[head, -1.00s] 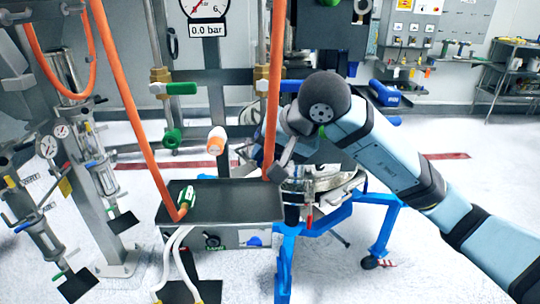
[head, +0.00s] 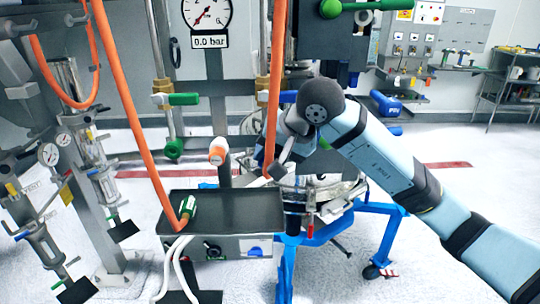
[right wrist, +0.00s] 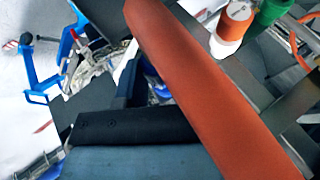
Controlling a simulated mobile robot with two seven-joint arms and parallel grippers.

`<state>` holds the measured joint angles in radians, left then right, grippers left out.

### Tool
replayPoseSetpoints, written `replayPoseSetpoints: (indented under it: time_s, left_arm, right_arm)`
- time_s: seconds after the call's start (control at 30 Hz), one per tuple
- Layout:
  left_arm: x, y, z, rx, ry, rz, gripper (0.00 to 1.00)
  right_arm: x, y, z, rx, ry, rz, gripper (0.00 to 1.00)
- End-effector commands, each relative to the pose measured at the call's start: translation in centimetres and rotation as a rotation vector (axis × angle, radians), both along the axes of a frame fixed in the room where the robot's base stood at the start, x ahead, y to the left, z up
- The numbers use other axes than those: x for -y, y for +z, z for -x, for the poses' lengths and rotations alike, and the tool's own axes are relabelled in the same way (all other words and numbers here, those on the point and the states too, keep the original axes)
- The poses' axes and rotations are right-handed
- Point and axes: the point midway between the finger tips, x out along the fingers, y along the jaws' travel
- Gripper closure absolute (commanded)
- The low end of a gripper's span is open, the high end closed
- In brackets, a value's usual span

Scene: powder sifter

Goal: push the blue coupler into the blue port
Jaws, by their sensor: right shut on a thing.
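My right gripper (head: 276,170) is just above the back right corner of the grey tray-topped box (head: 230,205). It is shut on the blue coupler at the lower end of an orange hose (head: 273,95); the fingers and wrist hide the coupler. In the right wrist view this hose (right wrist: 205,90) crosses close to the camera, and the fingertips cannot be made out. A blue fitting (head: 255,251), likely the blue port, shows on the box's front face, apart from the gripper. My left gripper is out of view.
A green coupler (head: 188,207) on another orange hose (head: 125,90) sits at the box's left. An orange-and-white capped post (head: 217,156) stands behind the box. A blue stand (head: 288,265) is at the right. White hoses (head: 176,265) hang in front.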

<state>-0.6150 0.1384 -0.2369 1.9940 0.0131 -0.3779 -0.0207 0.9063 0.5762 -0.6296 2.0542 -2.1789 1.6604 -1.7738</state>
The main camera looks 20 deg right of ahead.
Motion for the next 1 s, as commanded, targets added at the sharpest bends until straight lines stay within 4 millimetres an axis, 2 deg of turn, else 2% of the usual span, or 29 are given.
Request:
replayPoseSetpoints:
  time_s: [0.47, 0.5, 0.6, 0.63, 1.0]
  left_arm:
    - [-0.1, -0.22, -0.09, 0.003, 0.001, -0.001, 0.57]
    - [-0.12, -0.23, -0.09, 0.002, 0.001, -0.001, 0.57]
    - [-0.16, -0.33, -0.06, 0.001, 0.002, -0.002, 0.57]
    - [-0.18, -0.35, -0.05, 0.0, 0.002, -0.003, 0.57]
    - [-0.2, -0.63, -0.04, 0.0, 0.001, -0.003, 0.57]
  right_arm:
    - [0.12, -0.03, -0.36, 0.0, -0.001, 0.001, 0.97]
    - [0.12, 0.0, -0.38, 0.0, -0.001, 0.001, 0.64]
    - [0.11, 0.01, -0.36, 0.0, -0.001, 0.001, 0.41]
    - [0.11, 0.01, -0.36, 0.0, 0.0, 0.0, 0.39]
    - [0.4, 0.55, -0.02, 0.002, 0.0, 0.001, 0.39]
